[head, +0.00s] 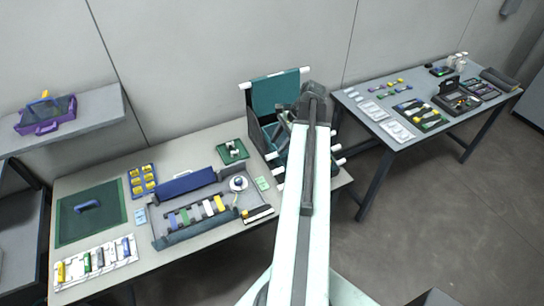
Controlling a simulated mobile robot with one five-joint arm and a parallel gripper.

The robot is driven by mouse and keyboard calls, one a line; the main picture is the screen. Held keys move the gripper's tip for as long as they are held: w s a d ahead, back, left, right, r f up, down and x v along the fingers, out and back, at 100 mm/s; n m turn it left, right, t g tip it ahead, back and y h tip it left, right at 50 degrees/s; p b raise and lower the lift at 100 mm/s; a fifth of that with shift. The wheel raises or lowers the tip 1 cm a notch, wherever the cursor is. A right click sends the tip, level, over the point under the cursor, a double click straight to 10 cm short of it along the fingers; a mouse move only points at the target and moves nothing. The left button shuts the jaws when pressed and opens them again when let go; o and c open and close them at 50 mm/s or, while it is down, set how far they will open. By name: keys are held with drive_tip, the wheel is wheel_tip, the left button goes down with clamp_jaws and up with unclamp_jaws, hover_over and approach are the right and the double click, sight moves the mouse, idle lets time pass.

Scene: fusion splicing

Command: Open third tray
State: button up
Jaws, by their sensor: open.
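A teal and dark unit (258,137) stands at the right end of the left table, with a teal panel (275,94) raised upright at its back. White bars or tubes stick out on both sides of it. The lower trays are mostly hidden behind my arm, so I cannot tell which one is the third or how it is tilted. My gripper (284,129) is over this unit, in front of the raised panel. It is small and partly hidden by my arm, open, with nothing visible in it. I cannot tell whether it touches a tray.
A grey tray (165,243) with coloured pieces, a green mat (108,205), a blue holder (142,181) and a white rack (75,277) cover the left table. A second table (372,93) with tools stands right. A shelf (90,118) bears a purple basket (45,118). Floor between is clear.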

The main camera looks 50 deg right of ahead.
sight(273, 154)
drive_tip(key=b+x, duration=0.4)
drive_tip(key=x, duration=0.1)
drive_tip(key=shift+w+a+f, duration=0.1)
drive_tip(key=shift+f, duration=0.3)
drive_tip(key=shift+r, duration=0.15)
clamp_jaws()
idle(0.8)
